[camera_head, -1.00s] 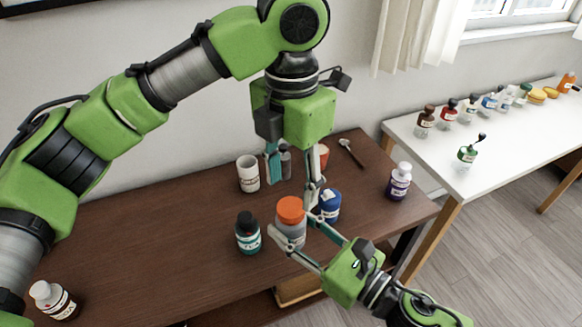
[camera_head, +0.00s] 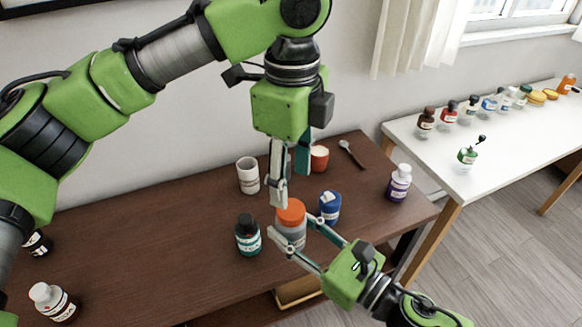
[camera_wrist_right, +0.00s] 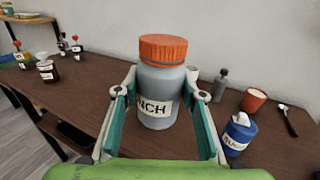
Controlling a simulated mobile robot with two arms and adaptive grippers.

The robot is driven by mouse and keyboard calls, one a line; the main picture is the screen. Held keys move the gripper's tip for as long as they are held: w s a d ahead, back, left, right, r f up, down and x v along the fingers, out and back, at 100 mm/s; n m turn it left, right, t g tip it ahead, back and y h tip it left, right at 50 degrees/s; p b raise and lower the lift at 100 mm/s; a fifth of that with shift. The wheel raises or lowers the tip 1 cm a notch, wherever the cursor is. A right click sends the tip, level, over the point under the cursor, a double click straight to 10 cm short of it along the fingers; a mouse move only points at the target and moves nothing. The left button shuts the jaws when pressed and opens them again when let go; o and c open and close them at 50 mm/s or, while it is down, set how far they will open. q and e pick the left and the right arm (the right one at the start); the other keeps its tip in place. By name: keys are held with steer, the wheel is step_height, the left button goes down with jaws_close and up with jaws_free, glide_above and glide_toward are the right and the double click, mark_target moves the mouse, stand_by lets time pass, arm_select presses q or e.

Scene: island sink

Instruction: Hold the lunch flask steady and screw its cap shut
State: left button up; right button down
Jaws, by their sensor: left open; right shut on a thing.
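The lunch flask (camera_head: 291,238) is a grey cylinder standing upright on the brown table, its label partly reading "NCH" in the right wrist view (camera_wrist_right: 160,98). Its orange cap (camera_head: 291,212) sits on top; I cannot tell how tight it is. My right gripper (camera_head: 293,231) is shut on the flask body from the front, one finger on each side. In the right wrist view its fingers (camera_wrist_right: 160,90) flank the body below the cap. My left gripper (camera_head: 290,188) points down, open and empty, just above and behind the cap. The cap's back edge is partly hidden by a left finger.
A blue jar (camera_head: 330,207) stands close right of the flask, and a dark teal-labelled bottle (camera_head: 248,236) close left. A white cup (camera_head: 248,175), red cup (camera_head: 319,158) and spoon (camera_head: 352,154) are behind. A purple bottle (camera_head: 399,183) stands right. The table's left middle is clear.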

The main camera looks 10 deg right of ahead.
mark_target(291, 209)
arm_select(q)
steer(key=n, duration=0.7)
steer(key=shift+r, duration=0.3)
steer(key=n, duration=0.7)
steer(key=shift+r+n, duration=0.3)
steer(key=shift+f, duration=0.1)
steer(key=shift+f, duration=3.9)
steer(key=c, duration=1.1)
steer(key=m, duration=0.5)
steer(key=shift+c, duration=0.2)
steer(key=o, duration=1.2)
